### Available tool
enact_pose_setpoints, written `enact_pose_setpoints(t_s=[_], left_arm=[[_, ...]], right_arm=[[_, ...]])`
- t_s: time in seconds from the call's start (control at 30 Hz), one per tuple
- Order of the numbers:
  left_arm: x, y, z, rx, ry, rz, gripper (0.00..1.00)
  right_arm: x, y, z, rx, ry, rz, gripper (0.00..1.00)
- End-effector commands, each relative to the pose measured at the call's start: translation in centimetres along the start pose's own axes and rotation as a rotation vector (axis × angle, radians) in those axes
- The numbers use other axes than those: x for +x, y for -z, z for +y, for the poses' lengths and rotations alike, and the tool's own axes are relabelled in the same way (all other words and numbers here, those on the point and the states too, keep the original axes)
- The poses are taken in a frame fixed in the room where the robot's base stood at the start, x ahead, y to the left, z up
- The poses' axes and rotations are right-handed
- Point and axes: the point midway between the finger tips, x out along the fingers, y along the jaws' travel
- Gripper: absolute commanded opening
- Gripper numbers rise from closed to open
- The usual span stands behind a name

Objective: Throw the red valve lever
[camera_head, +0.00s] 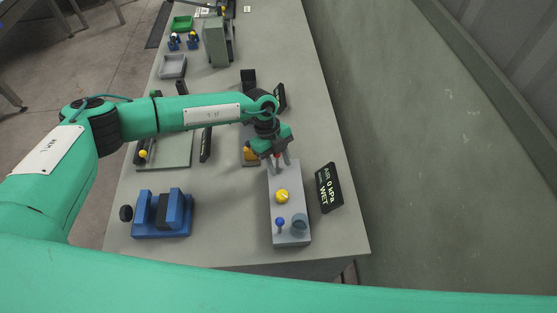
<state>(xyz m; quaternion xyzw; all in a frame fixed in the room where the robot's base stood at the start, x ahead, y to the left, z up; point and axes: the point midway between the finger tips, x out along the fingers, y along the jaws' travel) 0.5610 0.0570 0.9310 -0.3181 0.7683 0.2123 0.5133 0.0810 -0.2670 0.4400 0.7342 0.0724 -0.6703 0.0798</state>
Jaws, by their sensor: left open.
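A grey valve box (285,214) lies on the bench near its front right. My left gripper (281,163) is over the far end of this box, open, pointing down. A small red part (278,156) shows at its fingers; it may be the red lever, mostly hidden by the gripper. I cannot tell whether the fingers touch it. My right gripper does not show.
A black display (329,188) reading "AIR 0 kPa WET" stands right of the box. A blue vise (162,213) sits to the left. Grey and green trays (172,66) are farther back. A wall runs along the right; bare bench lies between vise and box.

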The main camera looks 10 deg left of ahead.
Motion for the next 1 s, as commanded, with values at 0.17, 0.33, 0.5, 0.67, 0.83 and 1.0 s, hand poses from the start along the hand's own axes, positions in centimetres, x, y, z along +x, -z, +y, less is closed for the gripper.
enact_pose_setpoints(t_s=[0.17,0.33,0.5,0.67,0.83,1.0], left_arm=[[0.0,0.0,0.0,0.0,0.0,0.0,0.25],[0.0,0.0,0.0,-0.001,0.0,0.0,0.0],[0.0,-0.1,0.0,-0.001,-0.001,0.002,0.0],[0.0,-0.2,-0.1,-0.01,-0.016,0.027,0.0],[0.1,-0.6,-0.3,-0.028,-0.057,0.095,0.0],[0.1,-1.0,-0.7,-0.053,-0.119,0.198,0.0]], right_arm=[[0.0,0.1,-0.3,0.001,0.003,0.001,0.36],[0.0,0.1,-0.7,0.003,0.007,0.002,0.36],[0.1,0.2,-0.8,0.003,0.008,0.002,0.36],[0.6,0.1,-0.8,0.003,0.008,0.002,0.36],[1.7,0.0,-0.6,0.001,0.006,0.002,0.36],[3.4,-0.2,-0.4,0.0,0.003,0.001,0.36]])
